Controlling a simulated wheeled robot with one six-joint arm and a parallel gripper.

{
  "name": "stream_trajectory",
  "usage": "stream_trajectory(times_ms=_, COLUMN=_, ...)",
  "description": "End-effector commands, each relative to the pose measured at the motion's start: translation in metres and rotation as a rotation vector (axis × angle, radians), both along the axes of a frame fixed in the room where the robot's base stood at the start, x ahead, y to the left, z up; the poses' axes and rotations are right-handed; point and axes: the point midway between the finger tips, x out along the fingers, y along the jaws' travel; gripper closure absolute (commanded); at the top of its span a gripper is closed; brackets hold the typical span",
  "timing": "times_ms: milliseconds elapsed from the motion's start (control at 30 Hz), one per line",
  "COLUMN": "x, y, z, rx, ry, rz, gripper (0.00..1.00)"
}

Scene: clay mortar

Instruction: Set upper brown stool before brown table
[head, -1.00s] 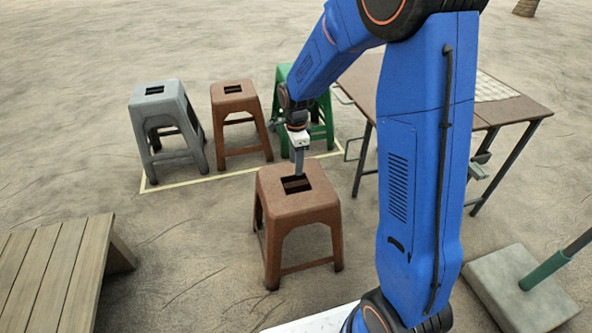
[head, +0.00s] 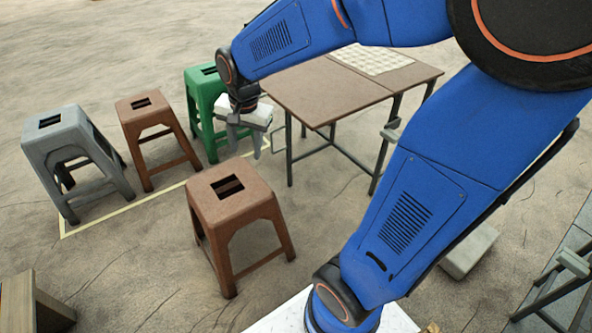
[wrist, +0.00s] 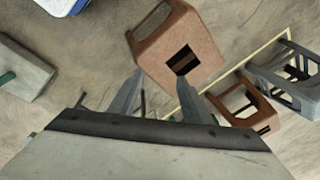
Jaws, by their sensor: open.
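A brown stool (head: 233,203) stands upright alone on the sandy ground, in front of and left of the brown table (head: 300,95). A second brown stool (head: 150,112) stands farther back, between a grey stool and a green stool. I cannot tell which one the task calls upper. My gripper (head: 246,140) is open and empty, raised behind and right of the nearer stool, close to the table's left end. In the wrist view, the nearer stool (wrist: 190,35) with its square slot lies beyond the open fingers (wrist: 160,80), apart from them. The other brown stool (wrist: 235,100) is partly hidden there.
The grey stool (head: 75,150) and green stool (head: 203,110) stand by a pale line (head: 130,205) on the ground. A checkered sheet (head: 375,58) lies on the table. A grey block (head: 470,252) stands at right.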

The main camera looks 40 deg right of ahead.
Motion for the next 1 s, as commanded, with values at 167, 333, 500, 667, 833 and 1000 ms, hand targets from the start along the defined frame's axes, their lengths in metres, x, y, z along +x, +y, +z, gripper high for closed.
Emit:
stream_trajectory(times_ms=167, x=-0.045, y=-0.009, z=0.025, rx=-0.039, ry=-0.058, rz=0.181, gripper=0.57)
stream_trajectory(times_ms=333, x=-0.088, y=-0.016, z=0.040, rx=-0.088, ry=-0.107, rz=0.359, gripper=0.57)
stream_trajectory(times_ms=500, x=-0.130, y=-0.022, z=0.048, rx=-0.147, ry=-0.154, rz=0.533, gripper=0.57)
stream_trajectory(times_ms=667, x=-0.165, y=-0.026, z=0.051, rx=-0.206, ry=-0.191, rz=0.684, gripper=0.57)
stream_trajectory(times_ms=833, x=-0.189, y=-0.029, z=0.050, rx=-0.252, ry=-0.213, rz=0.791, gripper=0.57)
stream_trajectory(times_ms=1000, x=-0.197, y=-0.029, z=0.048, rx=-0.270, ry=-0.220, rz=0.831, gripper=0.57)
